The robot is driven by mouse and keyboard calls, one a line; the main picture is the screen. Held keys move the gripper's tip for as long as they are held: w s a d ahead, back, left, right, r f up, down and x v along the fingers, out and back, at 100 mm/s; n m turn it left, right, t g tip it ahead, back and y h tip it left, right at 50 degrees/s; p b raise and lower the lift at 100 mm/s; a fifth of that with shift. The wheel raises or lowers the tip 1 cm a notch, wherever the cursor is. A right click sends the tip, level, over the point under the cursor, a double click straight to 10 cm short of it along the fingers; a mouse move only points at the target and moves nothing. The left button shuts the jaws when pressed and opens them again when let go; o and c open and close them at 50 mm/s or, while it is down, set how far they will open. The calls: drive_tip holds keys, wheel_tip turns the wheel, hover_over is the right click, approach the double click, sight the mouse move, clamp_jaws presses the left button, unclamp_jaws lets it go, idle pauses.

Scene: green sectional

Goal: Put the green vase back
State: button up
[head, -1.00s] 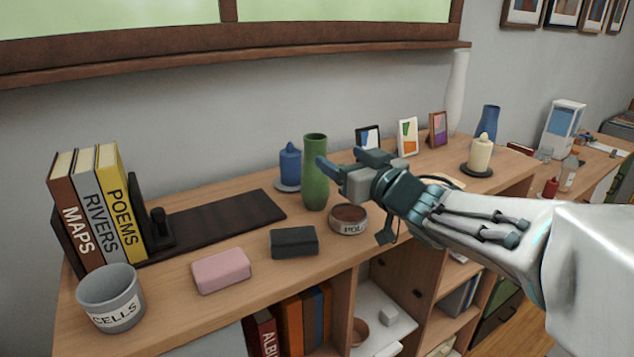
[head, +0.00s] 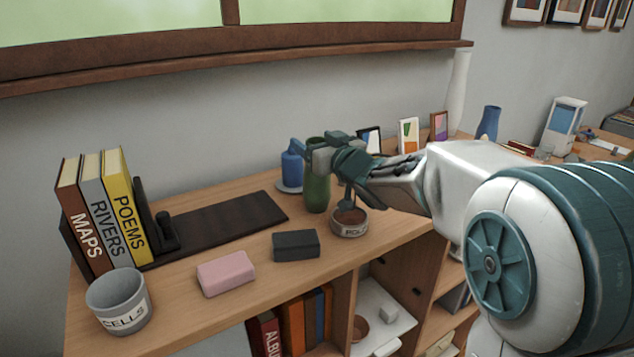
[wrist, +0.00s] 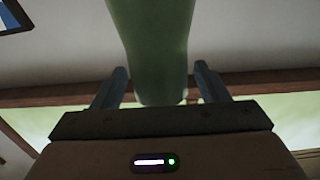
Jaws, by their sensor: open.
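The green vase (head: 317,192) stands upright on the wooden shelf top, beside the blue lidded jar. My gripper (head: 320,143) is at the vase's upper part and hides some of it in the head view. In the wrist view the green vase (wrist: 152,45) shows between the two fingers of my gripper (wrist: 160,70). The fingers are spread, with a visible gap on each side of the vase. The vase's far end runs out of the wrist view.
The blue jar (head: 291,165) is close on the vase's left. A labelled bowl (head: 349,223) is near its front right, and a dark block (head: 296,246) and pink block (head: 226,273) lie in front. A dark board (head: 225,220) lies left. Picture frames (head: 408,135) stand behind right.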

drive_tip(key=shift+w+a, duration=0.45)
drive_tip(key=shift+w, duration=0.1)
clamp_jaws()
drive_tip(key=shift+r, duration=0.1)
drive_tip(key=shift+r, duration=0.1)
